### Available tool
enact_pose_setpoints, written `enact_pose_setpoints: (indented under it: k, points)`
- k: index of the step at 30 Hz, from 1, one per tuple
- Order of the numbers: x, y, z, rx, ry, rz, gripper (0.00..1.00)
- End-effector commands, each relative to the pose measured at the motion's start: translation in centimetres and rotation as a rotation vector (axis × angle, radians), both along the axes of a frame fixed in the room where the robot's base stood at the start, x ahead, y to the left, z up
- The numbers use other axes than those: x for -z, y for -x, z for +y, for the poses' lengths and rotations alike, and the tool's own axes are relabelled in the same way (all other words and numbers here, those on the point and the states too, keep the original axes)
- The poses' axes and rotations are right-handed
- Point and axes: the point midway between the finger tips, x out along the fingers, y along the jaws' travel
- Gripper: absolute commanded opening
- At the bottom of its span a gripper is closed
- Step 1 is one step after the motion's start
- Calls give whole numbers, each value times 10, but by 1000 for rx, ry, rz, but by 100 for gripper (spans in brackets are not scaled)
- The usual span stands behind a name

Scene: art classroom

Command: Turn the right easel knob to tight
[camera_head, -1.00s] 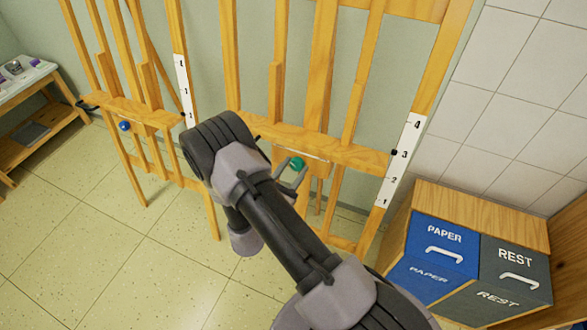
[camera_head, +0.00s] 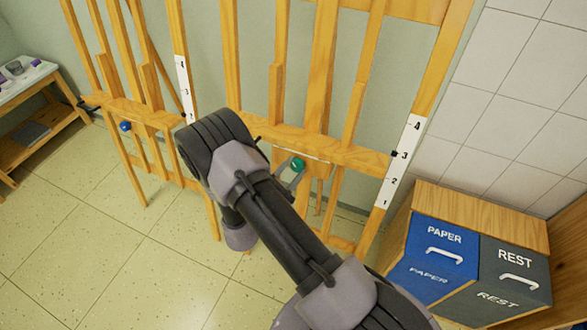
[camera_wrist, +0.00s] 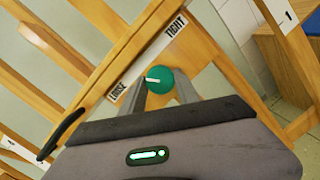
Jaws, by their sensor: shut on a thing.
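The right easel's green knob (camera_head: 297,164) sits below its ledge. In the wrist view the knob (camera_wrist: 162,76) has a white pointer mark directed to the left of that picture, more toward the LOOSE end than TIGHT. A white label strip (camera_wrist: 146,62) beside it reads LOOSE at the lower left and TIGHT at the upper right. My gripper (camera_wrist: 160,88) has a finger on each side of the knob and is shut on it. The fingertips' contact is partly hidden by the knob. In the head view my arm covers part of the gripper.
The right easel (camera_head: 352,155) has a numbered white scale (camera_head: 403,155) on its right post. A left easel (camera_head: 150,115) has a blue knob (camera_head: 125,127). Blue PAPER (camera_head: 437,250) and grey REST (camera_head: 515,272) bins stand at the right. The floor at the left is clear.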

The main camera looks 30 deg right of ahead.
Motion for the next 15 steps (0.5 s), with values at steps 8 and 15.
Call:
enact_pose_setpoints:
  k: [8,15]
  points:
    - [-3,-1,0,45,-157,-204,0]
    - [-5,-1,0,84,-295,-381,0]
